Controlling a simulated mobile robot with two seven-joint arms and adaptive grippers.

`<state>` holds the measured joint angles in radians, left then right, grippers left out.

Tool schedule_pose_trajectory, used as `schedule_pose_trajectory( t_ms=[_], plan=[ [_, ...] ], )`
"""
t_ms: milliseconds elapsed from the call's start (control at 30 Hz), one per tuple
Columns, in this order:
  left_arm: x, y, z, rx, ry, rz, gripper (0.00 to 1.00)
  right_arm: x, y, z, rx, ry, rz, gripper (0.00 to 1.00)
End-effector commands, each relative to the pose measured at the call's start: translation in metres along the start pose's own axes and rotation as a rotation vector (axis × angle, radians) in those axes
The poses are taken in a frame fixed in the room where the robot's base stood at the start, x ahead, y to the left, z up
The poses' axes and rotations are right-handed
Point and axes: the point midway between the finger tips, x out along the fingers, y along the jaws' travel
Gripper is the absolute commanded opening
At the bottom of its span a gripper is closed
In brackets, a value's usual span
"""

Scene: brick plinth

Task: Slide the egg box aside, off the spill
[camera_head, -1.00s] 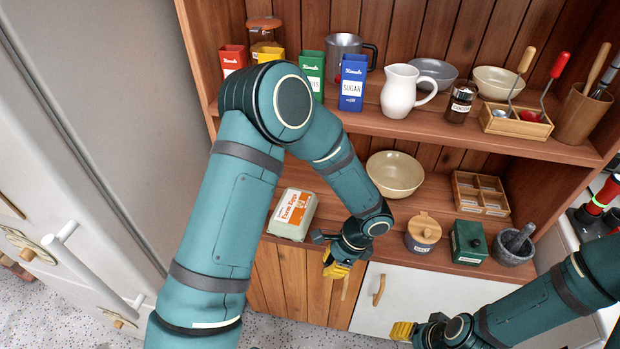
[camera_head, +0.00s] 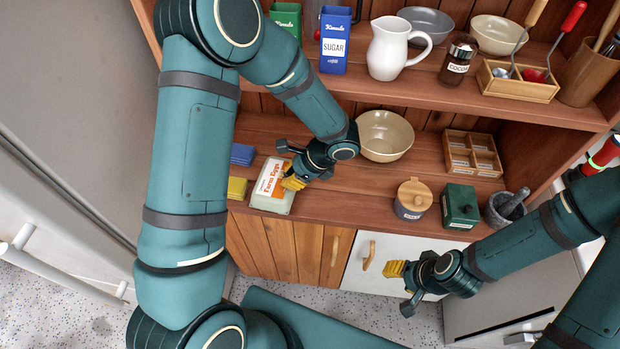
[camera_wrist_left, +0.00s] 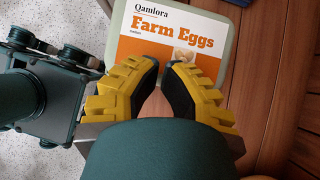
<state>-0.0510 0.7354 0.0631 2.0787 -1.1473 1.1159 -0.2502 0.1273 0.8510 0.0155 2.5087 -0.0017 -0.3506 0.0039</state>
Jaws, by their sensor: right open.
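The egg box (camera_head: 268,196), pale with an orange and white "Farm Eggs" label, lies flat on the lower shelf near its front edge. It also fills the upper middle of the left wrist view (camera_wrist_left: 232,75). My left gripper (camera_head: 291,183) is at the box's right part in the head view, with its yellow fingers over the label in the wrist view (camera_wrist_left: 163,66). The fingertips are close together with a narrow gap; whether they touch the box is unclear. No spill is visible. My right gripper (camera_head: 402,286) is open and empty, in front of the white cabinet door.
On the lower shelf, a blue box (camera_head: 243,154) and a yellow box (camera_head: 237,188) sit left of the egg box. A beige bowl (camera_head: 385,136) stands behind right; a wooden-lidded jar (camera_head: 412,199) and green box (camera_head: 460,206) are further right. Shelf between egg box and jar is clear.

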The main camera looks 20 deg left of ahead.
Motion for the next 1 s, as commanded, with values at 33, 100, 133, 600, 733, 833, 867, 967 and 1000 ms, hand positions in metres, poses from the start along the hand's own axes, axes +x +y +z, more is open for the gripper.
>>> schedule_pose_trajectory(
  t_ms=[33, 100, 133, 600, 733, 833, 867, 967, 1000],
  plan=[
    [0.006, 0.0, 0.009, -0.002, -0.001, 0.002, 0.0, 0.001, 0.0, 0.0, 0.0, 0.001, 0.0, 0.47],
    [0.013, 0.0, 0.018, -0.003, 0.001, 0.002, 0.0, 0.002, 0.001, 0.0, 0.0, 0.001, 0.0, 0.47],
    [0.016, 0.0, 0.022, -0.003, 0.0, 0.001, 0.0, 0.002, 0.001, 0.0, 0.0, 0.001, 0.0, 0.47],
    [0.035, 0.001, 0.017, 0.002, 0.005, 0.002, 0.0, 0.013, 0.005, -0.002, -0.001, 0.007, 0.0, 0.47],
    [0.035, 0.002, 0.016, 0.004, 0.005, 0.004, 0.0, 0.013, 0.005, -0.002, -0.001, 0.007, 0.0, 0.47],
    [0.035, 0.002, 0.015, 0.005, 0.005, 0.004, 0.0, 0.013, 0.005, -0.002, -0.001, 0.007, 0.0, 0.47],
    [0.034, 0.002, 0.013, 0.006, 0.005, 0.004, 0.0, 0.013, 0.005, -0.002, -0.001, 0.007, 0.0, 0.47],
    [0.025, 0.002, 0.0, 0.01, 0.007, 0.0, 0.0, 0.013, 0.005, -0.002, -0.001, 0.007, 0.0, 0.47],
    [0.019, 0.002, -0.008, 0.011, 0.007, 0.001, 0.0, 0.013, 0.005, -0.002, -0.001, 0.007, 0.0, 0.47]
  ],
)
